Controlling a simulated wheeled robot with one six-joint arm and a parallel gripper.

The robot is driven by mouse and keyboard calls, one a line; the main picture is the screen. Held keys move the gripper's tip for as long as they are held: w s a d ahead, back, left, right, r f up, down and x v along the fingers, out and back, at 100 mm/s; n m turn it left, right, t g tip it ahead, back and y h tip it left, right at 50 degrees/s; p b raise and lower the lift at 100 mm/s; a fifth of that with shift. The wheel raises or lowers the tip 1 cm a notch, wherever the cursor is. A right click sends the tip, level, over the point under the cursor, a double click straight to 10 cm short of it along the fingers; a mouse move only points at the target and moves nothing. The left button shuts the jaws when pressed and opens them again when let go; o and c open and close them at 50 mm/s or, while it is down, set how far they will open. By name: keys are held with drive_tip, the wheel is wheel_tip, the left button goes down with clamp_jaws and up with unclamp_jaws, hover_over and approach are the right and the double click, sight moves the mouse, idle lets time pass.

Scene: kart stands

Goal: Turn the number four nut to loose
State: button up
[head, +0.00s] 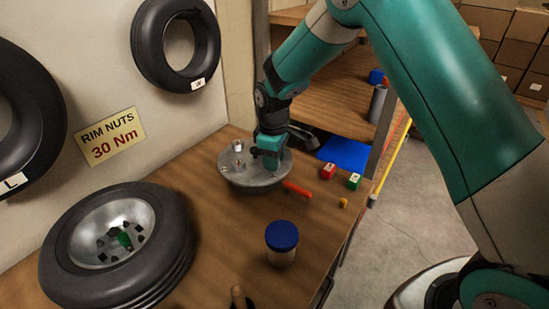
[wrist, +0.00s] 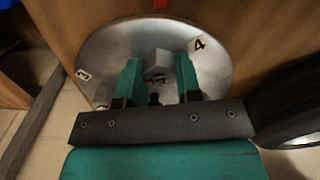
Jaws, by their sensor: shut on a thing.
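A round grey metal plate (head: 238,181) lies on the wooden bench, and it fills the upper part of the wrist view (wrist: 120,52). My gripper (head: 268,166) points down onto the plate's right part. In the wrist view my gripper's teal fingers (wrist: 158,72) are shut on a grey nut (wrist: 157,60) between them. A label reading 4 (wrist: 199,44) lies just beyond the right finger. Another label (wrist: 157,78) sits between the fingers, its mark unclear. A further label (wrist: 83,74) is at the plate's left edge. Another nut (head: 238,146) stands on the plate's far side in the head view.
A tyred wheel (head: 165,245) lies at the bench's left front. Tyres hang on the wall above a sign reading RIM NUTS 30 Nm (head: 110,137).

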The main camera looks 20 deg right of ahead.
drive_tip(key=n, duration=0.4)
drive_tip(key=shift+w+a+r+n, duration=0.15)
drive_tip(key=shift+w+r+n, duration=0.05)
drive_tip(key=shift+n, duration=2.4)
drive_tip(key=o, duration=0.9)
drive_tip(key=shift+f, duration=0.1)
drive_tip(key=shift+s, duration=0.1)
